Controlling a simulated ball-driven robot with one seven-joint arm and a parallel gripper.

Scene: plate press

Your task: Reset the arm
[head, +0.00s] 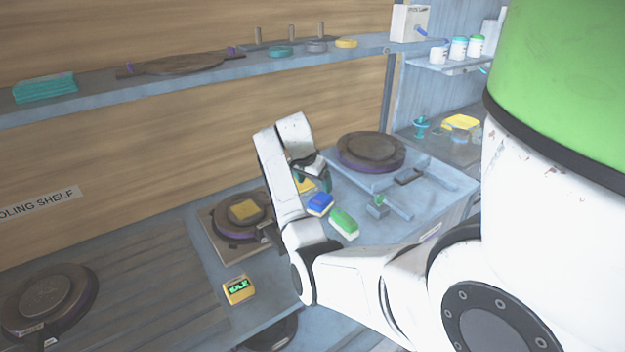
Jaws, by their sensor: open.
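My arm reaches from the lower right to the middle of the head view and bends upward, then down to my gripper (318,180). My gripper is open, small and partly hidden by my own arm links. It hangs above the bench near a blue-topped block (320,203) and a green-topped block (344,223). Something yellow shows just behind it. I cannot tell whether the fingers touch anything.
A round dark press plate (370,150) stands behind right. A shelf (210,75) runs along the back wall. A dark round plate (48,300) lies lower left.

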